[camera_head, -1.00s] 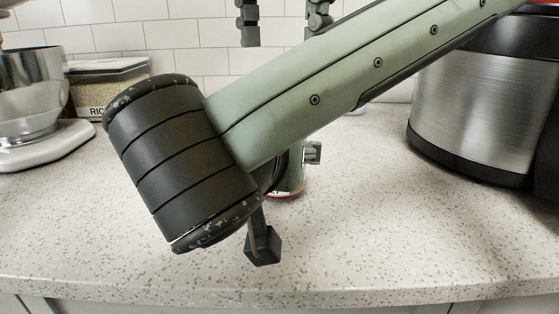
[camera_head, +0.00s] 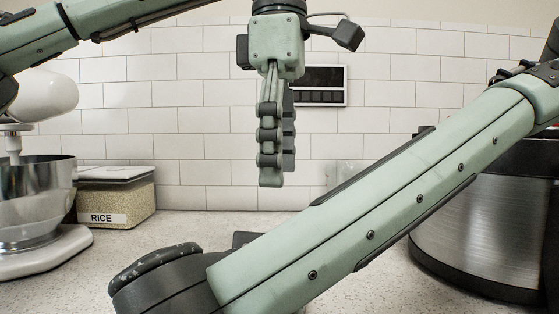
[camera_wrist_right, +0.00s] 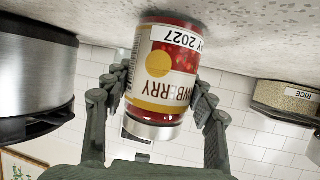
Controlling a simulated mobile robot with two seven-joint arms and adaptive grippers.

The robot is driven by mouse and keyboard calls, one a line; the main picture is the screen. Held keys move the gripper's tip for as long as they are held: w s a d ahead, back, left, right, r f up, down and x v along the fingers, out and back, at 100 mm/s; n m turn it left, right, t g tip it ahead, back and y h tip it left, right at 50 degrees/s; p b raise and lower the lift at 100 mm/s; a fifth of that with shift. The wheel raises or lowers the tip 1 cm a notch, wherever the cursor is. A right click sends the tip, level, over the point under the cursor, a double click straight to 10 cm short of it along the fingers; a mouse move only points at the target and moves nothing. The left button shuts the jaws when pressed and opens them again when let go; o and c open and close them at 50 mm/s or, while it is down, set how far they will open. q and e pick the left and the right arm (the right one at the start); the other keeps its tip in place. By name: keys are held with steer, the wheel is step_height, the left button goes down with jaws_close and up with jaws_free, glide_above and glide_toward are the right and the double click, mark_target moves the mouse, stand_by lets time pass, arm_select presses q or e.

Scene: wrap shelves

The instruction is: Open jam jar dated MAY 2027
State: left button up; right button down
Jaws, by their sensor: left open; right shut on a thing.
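The jam jar (camera_wrist_right: 165,78) shows upside down in the right wrist view, its base against the counter and its silver lid (camera_wrist_right: 152,131) at the free end. Its label reads part of "BERRY" and "Y 2027"; the rest of the date is out of sight. My right gripper (camera_wrist_right: 163,98) is shut on the jar, with fingers on both sides. In the head view, my right arm hides the jar. My left gripper (camera_head: 273,172) hangs with its fingers pointing down, open and empty. It is seen edge-on, one finger mostly behind the other.
A stand mixer with a metal bowl (camera_head: 38,195) and a rice container (camera_head: 120,195) stand at the left. A large steel appliance (camera_head: 480,225) stands at the right. A dark panel (camera_head: 322,84) is on the tiled wall (camera_head: 190,150). Some counter (camera_head: 190,228) is bare behind my right arm.

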arm_select(q)
steer(key=m, duration=0.7)
steer(key=shift+m, duration=0.3)
steer(key=m, duration=0.4)
steer(key=shift+m, duration=0.4)
steer(key=m, duration=1.2)
steer(key=shift+f+m, duration=0.2)
steer(key=shift+m, duration=0.1)
step_height(320, 180, down, 8)
steer(key=shift+r, duration=0.2)
